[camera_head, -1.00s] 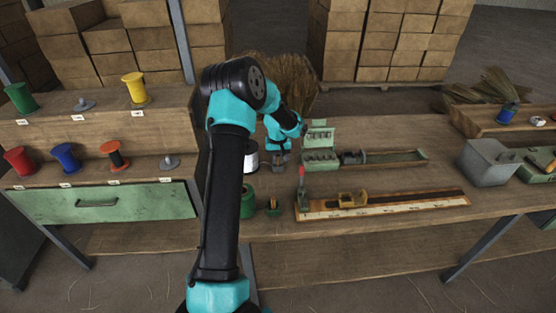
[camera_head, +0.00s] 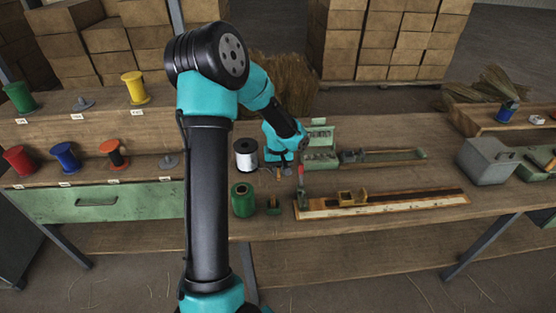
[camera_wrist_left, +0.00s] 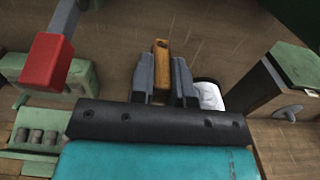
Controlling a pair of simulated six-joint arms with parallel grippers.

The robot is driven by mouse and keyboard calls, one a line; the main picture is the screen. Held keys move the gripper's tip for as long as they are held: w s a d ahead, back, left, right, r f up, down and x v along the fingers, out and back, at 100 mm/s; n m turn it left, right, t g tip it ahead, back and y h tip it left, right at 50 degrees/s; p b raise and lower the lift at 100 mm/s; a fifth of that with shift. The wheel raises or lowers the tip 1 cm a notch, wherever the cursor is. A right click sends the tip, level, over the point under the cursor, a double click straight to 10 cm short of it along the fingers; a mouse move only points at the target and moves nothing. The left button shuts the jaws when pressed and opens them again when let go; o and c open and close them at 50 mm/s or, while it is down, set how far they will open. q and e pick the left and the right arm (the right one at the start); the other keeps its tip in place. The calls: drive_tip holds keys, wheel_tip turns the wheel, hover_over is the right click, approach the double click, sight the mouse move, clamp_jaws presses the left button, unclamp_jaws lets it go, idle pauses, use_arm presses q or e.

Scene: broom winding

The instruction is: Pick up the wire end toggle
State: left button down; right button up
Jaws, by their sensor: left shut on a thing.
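In the wrist view, a small brown-yellow wooden piece, which looks like the wire end toggle (camera_wrist_left: 161,62), stands between the grey fingers of my left gripper (camera_wrist_left: 164,75). The gripper is shut on it. In the head view my left gripper (camera_head: 282,170) is low over the bench, right of the white spool (camera_head: 246,155) and left of the red-handled clamp (camera_head: 301,178). The toggle is too small there to make out surely. The white spool also shows partly behind the fingers in the wrist view (camera_wrist_left: 209,95). My right gripper is not in view.
A long measuring board (camera_head: 400,203) lies to the right. In the wrist view, the red handle (camera_wrist_left: 47,60) is left of the fingers and a green-topped block (camera_wrist_left: 275,80) right.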

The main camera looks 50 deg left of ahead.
use_arm(q)
drive_tip(key=shift+s+d+r, duration=0.2)
drive_tip(key=shift+s+d, duration=1.15)
drive_tip(key=shift+d, duration=0.2)
